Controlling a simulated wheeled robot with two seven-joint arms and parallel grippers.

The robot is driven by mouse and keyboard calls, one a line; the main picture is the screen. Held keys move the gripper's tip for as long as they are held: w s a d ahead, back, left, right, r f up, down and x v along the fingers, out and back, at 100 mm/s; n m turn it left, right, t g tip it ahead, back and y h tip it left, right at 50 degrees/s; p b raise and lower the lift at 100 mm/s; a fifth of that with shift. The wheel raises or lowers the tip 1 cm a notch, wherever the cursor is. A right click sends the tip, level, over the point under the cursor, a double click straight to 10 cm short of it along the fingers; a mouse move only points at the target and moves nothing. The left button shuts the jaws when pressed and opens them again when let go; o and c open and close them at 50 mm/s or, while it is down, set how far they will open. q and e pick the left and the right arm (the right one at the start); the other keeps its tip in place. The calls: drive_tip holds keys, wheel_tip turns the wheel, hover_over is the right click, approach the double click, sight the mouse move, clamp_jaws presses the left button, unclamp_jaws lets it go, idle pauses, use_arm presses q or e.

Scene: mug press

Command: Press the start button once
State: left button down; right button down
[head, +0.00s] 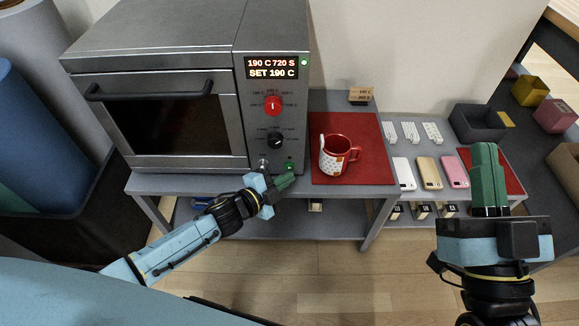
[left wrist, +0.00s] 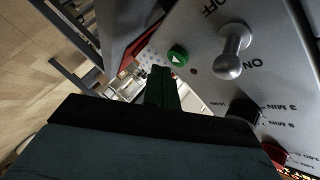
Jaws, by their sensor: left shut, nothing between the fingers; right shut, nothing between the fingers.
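The start button (left wrist: 177,56) is a round green button with a white triangle, low on the machine's front panel. In the head view the green button (head: 290,166) shows just above my left gripper (head: 284,182). My left gripper is shut and empty; in the left wrist view its fingertips (left wrist: 161,76) appear just below and left of the button, and I cannot tell whether they touch it. The press machine (head: 165,120) has a lit display (head: 271,67) reading 190 C 720 S and SET 190 C. My right gripper (head: 487,150) is shut and empty, away at the right.
A metal toggle switch (left wrist: 233,48) marked ON and OFF sits close to the button. Above are a black knob (head: 275,140) and a red knob (head: 273,106). A red patterned mug (head: 346,143) stands on a red mat (head: 377,168). Several phones lie on the right table.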

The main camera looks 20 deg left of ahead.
use_arm(q)
drive_tip(key=shift+w, duration=0.1)
drive_tip(key=shift+w+a, duration=0.1)
drive_tip(key=shift+w, duration=0.2)
drive_tip(key=shift+w+a, duration=0.15)
drive_tip(key=shift+w, duration=0.3)
idle(0.7)
idle(0.4)
drive_tip(key=shift+s+d+p, duration=0.2)
drive_tip(key=shift+s+p, duration=0.2)
drive_tip(key=shift+s, duration=0.4)
drive_tip(key=shift+s+d+p, duration=0.25)
drive_tip(key=shift+s, duration=0.55)
drive_tip(key=shift+s+d+p, duration=0.25)
drive_tip(key=shift+s+p, duration=0.05)
drive_tip(key=shift+s, duration=0.55)
drive_tip(key=shift+s+d+p, duration=0.25)
drive_tip(key=shift+s, duration=0.55)
